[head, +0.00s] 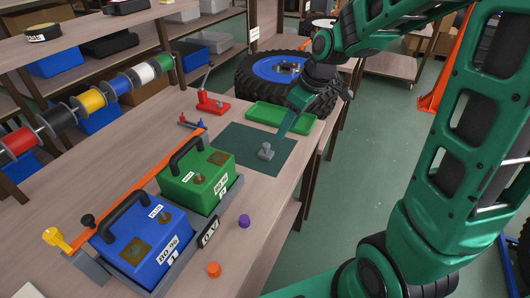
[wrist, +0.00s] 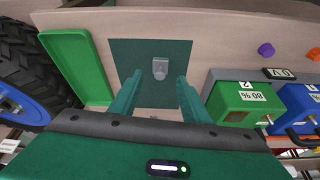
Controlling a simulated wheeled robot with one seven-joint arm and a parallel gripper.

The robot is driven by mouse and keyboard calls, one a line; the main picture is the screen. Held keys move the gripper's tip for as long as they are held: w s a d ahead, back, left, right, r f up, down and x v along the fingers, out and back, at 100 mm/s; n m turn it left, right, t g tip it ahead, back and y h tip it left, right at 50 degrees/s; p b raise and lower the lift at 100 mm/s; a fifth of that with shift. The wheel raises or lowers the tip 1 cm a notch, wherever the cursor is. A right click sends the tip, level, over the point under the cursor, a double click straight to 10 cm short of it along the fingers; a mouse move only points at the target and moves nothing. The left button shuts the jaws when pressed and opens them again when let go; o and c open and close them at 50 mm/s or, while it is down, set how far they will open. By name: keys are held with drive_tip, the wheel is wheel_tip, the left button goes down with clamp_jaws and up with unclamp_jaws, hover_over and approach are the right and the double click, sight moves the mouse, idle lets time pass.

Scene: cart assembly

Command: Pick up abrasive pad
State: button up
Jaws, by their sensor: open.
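I cannot make out a thing that is clearly the abrasive pad. A small grey part (head: 265,151) with a round knob sits on the dark green mat (head: 240,138). In the wrist view the grey part (wrist: 160,68) lies in line with the gap between my fingers, near the tips. My gripper (wrist: 160,79) is open and empty, pointing down towards the mat. In the head view my gripper (head: 282,136) is just above and behind the grey part, and one finger hides the other.
A green tray (head: 280,117) lies behind the mat. A green battery (head: 197,180) and a blue battery (head: 140,245) stand at the left front. A purple cap (head: 244,221) and an orange cap (head: 214,269) lie near the bench edge.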

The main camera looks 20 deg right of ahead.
drive_tip(key=w+a+n, duration=0.1)
drive_tip(key=w+a, duration=0.1)
hover_over(266, 144)
drive_tip(key=s+d, duration=0.1)
drive_tip(key=s, duration=0.1)
drive_tip(key=f, duration=0.4)
drive_tip(key=shift+d+f, duration=0.2)
drive_tip(key=shift+f, duration=0.15)
drive_tip(key=shift+w+x, duration=0.2)
drive_tip(key=shift+x, duration=2.9)
drive_tip(key=c, duration=0.9)
